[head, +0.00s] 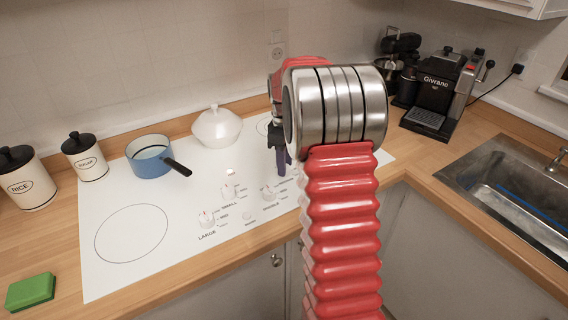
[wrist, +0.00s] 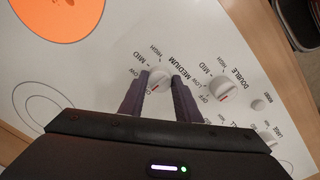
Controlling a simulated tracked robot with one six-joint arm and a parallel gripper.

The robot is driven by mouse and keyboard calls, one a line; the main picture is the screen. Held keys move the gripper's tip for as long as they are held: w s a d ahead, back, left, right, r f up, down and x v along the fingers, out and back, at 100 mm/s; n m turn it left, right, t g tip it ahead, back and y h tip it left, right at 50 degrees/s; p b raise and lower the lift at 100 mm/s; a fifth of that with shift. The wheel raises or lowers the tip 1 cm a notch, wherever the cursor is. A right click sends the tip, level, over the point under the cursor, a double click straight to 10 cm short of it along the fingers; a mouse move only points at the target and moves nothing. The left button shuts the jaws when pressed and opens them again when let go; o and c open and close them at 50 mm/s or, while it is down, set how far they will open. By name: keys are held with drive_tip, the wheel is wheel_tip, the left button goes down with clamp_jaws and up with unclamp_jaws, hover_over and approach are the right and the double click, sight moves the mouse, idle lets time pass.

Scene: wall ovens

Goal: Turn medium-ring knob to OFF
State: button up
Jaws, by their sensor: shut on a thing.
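The white medium-ring knob (wrist: 159,79) sits on the white cooktop (wrist: 110,52), beside its MEDIUM label in the wrist view. My gripper (wrist: 156,88) has its two purple fingers on either side of this knob and is shut on it. A reddish pointer mark shows on the knob, with MID, HIGH and LOW printed around it. The OFF mark for this knob is not clear. In the head view my gripper (head: 281,160) is low over the cooktop's right part, and my arm hides the medium knob.
The DOUBLE knob (wrist: 222,89) is close to the right finger. An orange disc (wrist: 60,5) shows on the cooktop. A blue pot (head: 150,158), a white lidded pot (head: 217,129) and the LARGE knob (head: 206,218) are left of my gripper. A coffee machine (head: 440,90) stands at right.

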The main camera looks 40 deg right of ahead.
drive_tip(key=shift+w+r+n, duration=0.15)
drive_tip(key=shift+n, duration=0.15)
drive_tip(key=o, duration=1.1)
drive_tip(key=shift+c, duration=0.2)
wheel_tip(320, 180, up, 14)
drive_tip(key=shift+a+f, duration=0.2)
drive_tip(key=shift+f, duration=0.05)
idle(0.5)
